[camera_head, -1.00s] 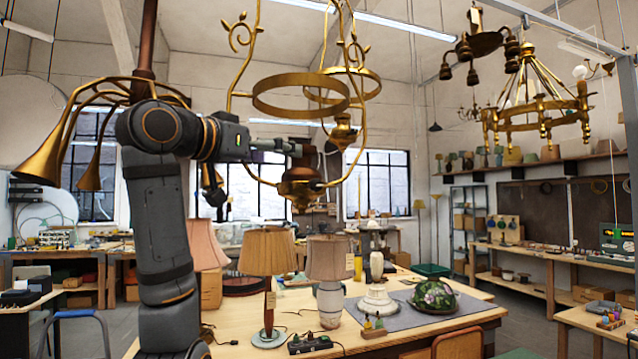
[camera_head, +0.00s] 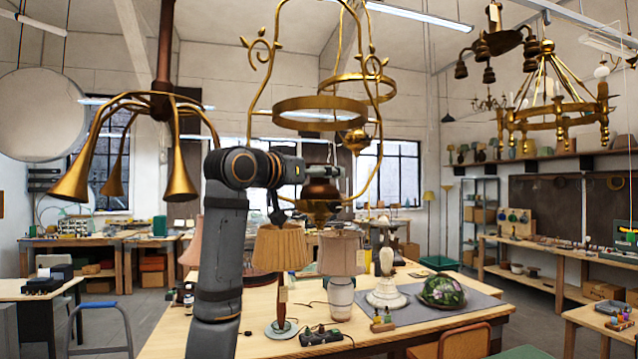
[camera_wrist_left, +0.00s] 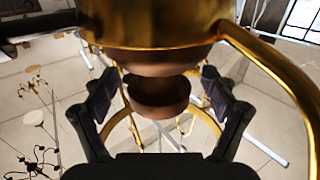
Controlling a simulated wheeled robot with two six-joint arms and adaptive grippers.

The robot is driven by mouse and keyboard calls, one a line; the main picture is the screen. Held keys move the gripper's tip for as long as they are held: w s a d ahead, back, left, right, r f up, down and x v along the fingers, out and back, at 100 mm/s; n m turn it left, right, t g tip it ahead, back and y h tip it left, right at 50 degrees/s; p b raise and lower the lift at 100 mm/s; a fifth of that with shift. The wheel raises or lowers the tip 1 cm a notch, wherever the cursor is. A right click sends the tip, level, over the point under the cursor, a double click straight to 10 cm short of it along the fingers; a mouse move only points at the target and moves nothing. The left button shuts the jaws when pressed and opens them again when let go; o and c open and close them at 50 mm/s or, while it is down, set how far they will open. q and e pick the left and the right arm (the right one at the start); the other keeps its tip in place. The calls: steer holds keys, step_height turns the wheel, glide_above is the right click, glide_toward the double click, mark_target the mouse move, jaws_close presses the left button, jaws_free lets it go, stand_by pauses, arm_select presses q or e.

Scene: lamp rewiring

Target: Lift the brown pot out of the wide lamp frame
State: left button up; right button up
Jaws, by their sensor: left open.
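The wide lamp frame (camera_head: 320,103) is a hanging brass frame with curved arms and a broad ring. The brown pot (camera_head: 319,190) sits low in it, below the ring, between the lower ends of the arms. In the wrist view the pot (camera_wrist_left: 158,97) shows as a dark brown rounded body between my left fingers, with brass close in front of it. My left gripper (camera_wrist_left: 160,112) is open, a finger on each side of the pot; I cannot tell whether they touch it. In the head view this gripper (camera_head: 312,172) is small and partly merged with the pot. My right gripper is out of view.
A brass horn-shaped lamp (camera_head: 163,107) hangs left of my arm. A ring chandelier (camera_head: 560,115) hangs at right.

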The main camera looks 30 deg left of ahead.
arm_select(q)
steer(key=shift+w+d+f, duration=0.1)
steer(key=shift+w, duration=0.1)
steer(key=shift+s, duration=0.2)
steer(key=c, duration=0.7)
steer(key=shift+w, duration=0.1)
steer(key=c, duration=0.7)
steer(key=shift+c, duration=0.2)
